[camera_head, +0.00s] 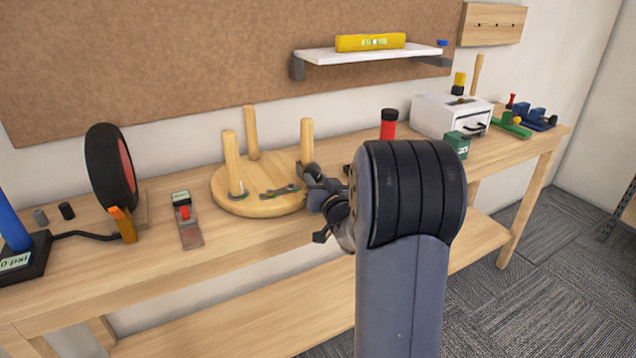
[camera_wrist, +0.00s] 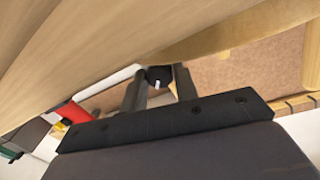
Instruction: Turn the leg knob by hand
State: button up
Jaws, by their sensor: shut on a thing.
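A round wooden stool seat (camera_head: 258,207) lies on the bench with its legs pointing up: a left leg (camera_head: 232,160), a back leg (camera_head: 251,133) and a right leg (camera_head: 307,138). My gripper (camera_head: 308,172) is at the foot of the right leg. In the wrist view my gripper's two fingers (camera_wrist: 159,86) are shut on the black leg knob (camera_wrist: 159,73), which has a white mark. In the head view the knob is hard to tell apart from my gripper.
A dark metal tool (camera_head: 280,191) lies on the seat. A red bottle (camera_head: 388,124) and a white drawer box (camera_head: 450,117) are to the right. A shelf (camera_head: 370,55) hangs above.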

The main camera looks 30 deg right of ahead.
jog(key=n+b, duration=0.1)
jog(key=b, duration=0.2)
jog(key=shift+f+n, duration=0.25)
jog(key=shift+n, duration=0.15)
jog(key=shift+r+n+b, duration=0.2)
jog(key=shift+n+b, duration=0.2)
jog(key=shift+n, duration=0.1)
jog(key=o, duration=0.9)
jog(key=shift+d, duration=0.1)
jog(key=shift+o, duration=0.2)
jog(key=shift+s, duration=0.1)
jog(key=s+a, duration=0.1)
jog(key=s, duration=0.9)
jog(key=shift+s+f+p, duration=0.2)
jog(key=shift+s+p, duration=0.1)
